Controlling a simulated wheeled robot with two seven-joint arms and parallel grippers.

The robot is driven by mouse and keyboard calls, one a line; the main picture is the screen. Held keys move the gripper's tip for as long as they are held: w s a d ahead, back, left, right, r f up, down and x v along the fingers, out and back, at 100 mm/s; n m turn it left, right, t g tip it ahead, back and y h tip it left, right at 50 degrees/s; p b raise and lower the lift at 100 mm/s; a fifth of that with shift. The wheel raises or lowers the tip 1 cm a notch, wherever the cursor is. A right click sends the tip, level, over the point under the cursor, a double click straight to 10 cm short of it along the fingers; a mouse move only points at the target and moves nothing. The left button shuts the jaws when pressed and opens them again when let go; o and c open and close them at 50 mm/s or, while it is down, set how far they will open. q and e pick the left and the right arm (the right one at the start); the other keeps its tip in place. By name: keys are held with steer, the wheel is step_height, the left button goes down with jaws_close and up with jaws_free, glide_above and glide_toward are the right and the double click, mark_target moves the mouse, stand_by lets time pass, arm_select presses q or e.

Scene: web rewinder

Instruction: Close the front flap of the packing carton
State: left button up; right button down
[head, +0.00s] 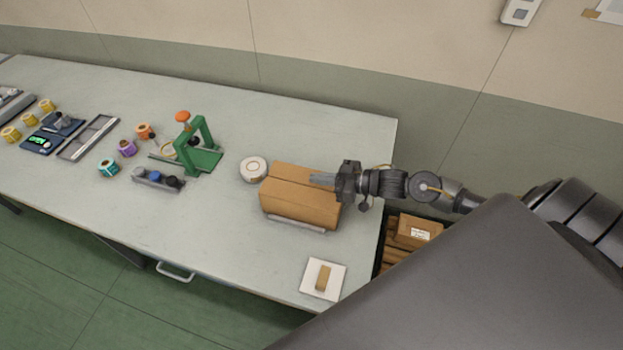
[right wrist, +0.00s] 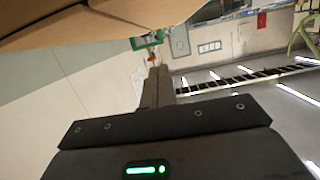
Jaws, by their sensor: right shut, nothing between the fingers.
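The packing carton (head: 292,207) is a brown box near the right end of the table, with its top flaps lying roughly flat and a seam between them. In the right wrist view, carton board (right wrist: 125,12) fills the upper left, close to the fingers. My right gripper (head: 313,179) comes in from the right and is shut and empty. Its fingers lie over the right part of the carton's top; I cannot tell whether they touch it. In the right wrist view the fingers (right wrist: 158,75) show together. My left gripper is not in view.
A white tape roll (head: 253,169) sits left of the carton. A green press frame (head: 200,150) stands further left. A white pad with a small brown block (head: 323,279) lies near the front right edge. A carton on a pallet (head: 418,231) stands beyond the table's right edge.

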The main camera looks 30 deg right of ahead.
steer(key=v, duration=0.3)
steer(key=b+v, duration=0.1)
steer(key=v, duration=0.2)
steer(key=shift+d+f, duration=0.15)
steer(key=shift+f, duration=0.05)
steer(key=shift+s+d+r, duration=0.3)
steer(key=shift+s, duration=0.15)
